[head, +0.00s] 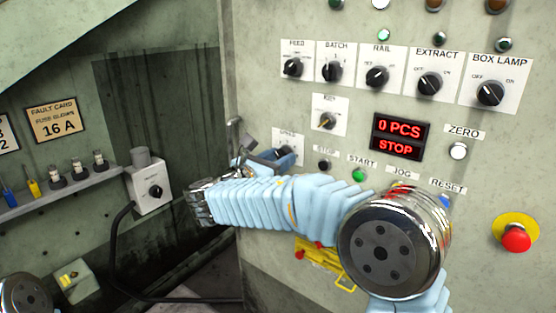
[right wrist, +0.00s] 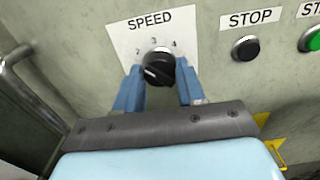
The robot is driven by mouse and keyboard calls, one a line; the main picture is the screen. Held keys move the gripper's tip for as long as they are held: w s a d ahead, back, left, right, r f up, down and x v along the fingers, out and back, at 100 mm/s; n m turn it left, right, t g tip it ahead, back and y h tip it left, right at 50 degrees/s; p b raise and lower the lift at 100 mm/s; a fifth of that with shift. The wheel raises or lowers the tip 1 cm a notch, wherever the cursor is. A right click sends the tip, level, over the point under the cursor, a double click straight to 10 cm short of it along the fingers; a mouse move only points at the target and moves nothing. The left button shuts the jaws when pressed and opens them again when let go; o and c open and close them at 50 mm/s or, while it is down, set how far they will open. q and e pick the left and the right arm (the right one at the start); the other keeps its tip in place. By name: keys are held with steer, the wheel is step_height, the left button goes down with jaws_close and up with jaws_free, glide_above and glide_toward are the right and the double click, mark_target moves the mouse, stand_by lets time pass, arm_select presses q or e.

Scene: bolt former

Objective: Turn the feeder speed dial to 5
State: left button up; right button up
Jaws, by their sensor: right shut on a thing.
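The feeder speed dial (right wrist: 158,68) is a black round knob on a white plate marked SPEED (right wrist: 153,32) in the right wrist view. The numbers 2, 3 and 4 show above it; the other marks are hidden. A pale pointer line lies on the knob's lower left side; I cannot read its exact setting. My right gripper (right wrist: 160,88) has one blue finger on each side of the knob and is shut on it. In the head view my right gripper (head: 283,156) covers most of the dial below its SPEED label (head: 287,134). My left gripper does not show.
The STOP button (head: 325,165) and green START button (head: 358,175) are close to the right of the dial. A row of black selector knobs (head: 377,76) is above. The display (head: 399,137) reads 0 PCS, STOP. A red emergency button (head: 516,239) is far right.

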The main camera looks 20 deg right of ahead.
arm_select(q)
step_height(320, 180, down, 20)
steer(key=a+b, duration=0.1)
steer(key=b, duration=1.8)
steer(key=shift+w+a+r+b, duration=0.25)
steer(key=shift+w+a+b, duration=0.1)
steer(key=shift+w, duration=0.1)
arm_select(e)
steer(key=shift+a+m, duration=0.1)
steer(key=shift+m, duration=13.2)
steer(key=shift+r, duration=0.1)
steer(key=o, duration=1.1)
steer(key=shift+c, duration=0.2)
